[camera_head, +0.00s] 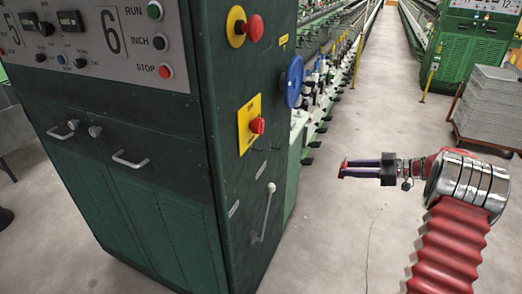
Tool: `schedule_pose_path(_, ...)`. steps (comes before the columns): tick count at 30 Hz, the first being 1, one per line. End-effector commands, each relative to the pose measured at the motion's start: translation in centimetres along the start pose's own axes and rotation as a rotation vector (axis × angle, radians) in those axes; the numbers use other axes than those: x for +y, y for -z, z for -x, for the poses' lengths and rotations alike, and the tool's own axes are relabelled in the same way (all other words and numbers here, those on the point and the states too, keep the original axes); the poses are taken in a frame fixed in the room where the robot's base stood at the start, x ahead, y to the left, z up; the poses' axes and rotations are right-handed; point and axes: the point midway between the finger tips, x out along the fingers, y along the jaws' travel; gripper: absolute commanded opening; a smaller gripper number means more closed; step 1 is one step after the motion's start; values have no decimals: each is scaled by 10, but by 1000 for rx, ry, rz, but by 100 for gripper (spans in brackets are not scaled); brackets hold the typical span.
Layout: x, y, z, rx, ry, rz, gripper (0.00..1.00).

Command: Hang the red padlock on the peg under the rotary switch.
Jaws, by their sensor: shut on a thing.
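The rotary switch (257,126) is a red knob on a yellow plate on the right side of the green cabinet (190,130). The peg below it is too small to make out clearly. My gripper (345,169) is to the right of the switch and a little lower in the picture, over open floor and apart from the cabinet. It points left, with its fingers shut on a small red thing at the tips, which looks like the red padlock (343,170). The padlock's shackle cannot be made out.
Above the switch is a red emergency button (253,28) on a yellow disc. A blue handwheel (294,81) sticks out to the right of the switch. A pale lever (268,210) is lower on the cabinet side. Grey crates (490,110) stand at right. The aisle floor is clear.

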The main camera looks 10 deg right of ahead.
Motion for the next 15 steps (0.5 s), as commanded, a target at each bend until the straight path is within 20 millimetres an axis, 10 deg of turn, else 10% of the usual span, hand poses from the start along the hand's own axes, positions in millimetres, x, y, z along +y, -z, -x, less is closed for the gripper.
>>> schedule_pose_path(15, -53, -21, -74, 0, -14, -10, 9)
